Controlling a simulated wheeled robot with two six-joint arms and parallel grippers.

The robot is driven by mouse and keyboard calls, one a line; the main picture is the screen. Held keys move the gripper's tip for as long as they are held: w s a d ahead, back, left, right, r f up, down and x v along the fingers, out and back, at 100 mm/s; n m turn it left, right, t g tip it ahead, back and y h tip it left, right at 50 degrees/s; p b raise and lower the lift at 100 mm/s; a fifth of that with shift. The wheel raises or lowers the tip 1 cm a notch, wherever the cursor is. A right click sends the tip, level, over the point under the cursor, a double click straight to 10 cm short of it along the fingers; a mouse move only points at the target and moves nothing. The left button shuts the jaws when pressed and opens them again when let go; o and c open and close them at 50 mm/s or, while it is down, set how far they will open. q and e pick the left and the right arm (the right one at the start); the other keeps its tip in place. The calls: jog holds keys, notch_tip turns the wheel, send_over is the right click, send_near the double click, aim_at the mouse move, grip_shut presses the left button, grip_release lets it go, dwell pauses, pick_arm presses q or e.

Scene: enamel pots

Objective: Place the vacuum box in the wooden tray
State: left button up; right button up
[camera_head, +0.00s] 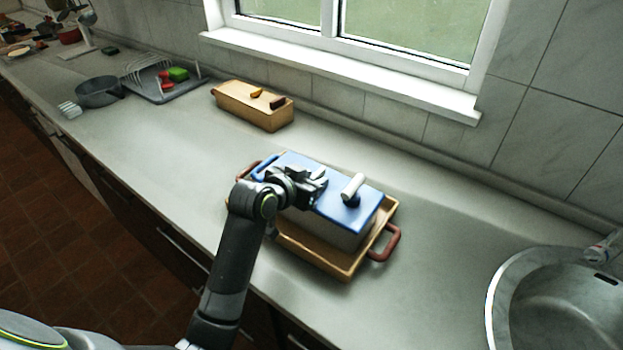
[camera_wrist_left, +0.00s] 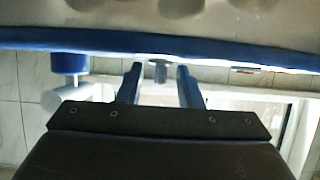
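The vacuum box has a blue lid (camera_head: 347,212) and a grey body, with a white cylinder (camera_head: 353,185) on top. It sits within the rim of the wooden tray (camera_head: 345,272), which has red handles. In the left wrist view the lid's blue edge (camera_wrist_left: 215,48) runs across the top. My left gripper (camera_head: 318,182) is over the lid's middle and hides part of it. In the left wrist view its fingers (camera_wrist_left: 159,86) are apart, with a small grey part of the lid between them and gaps on both sides. My right gripper is not in view.
A wooden box (camera_head: 245,109) stands behind, near the wall. A dish rack (camera_head: 160,88) and a grey pot (camera_head: 98,93) are farther left. A round sink (camera_head: 560,305) is at the right. The counter is clear between tray and sink.

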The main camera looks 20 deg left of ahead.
pick_arm(q)
jog(key=shift+r, duration=0.1)
jog(key=shift+s+r, duration=0.15)
jog(key=v, duration=1.1)
jog(key=shift+s+a, duration=0.2)
jog(key=shift+s, duration=0.05)
jog(key=shift+r, duration=0.15)
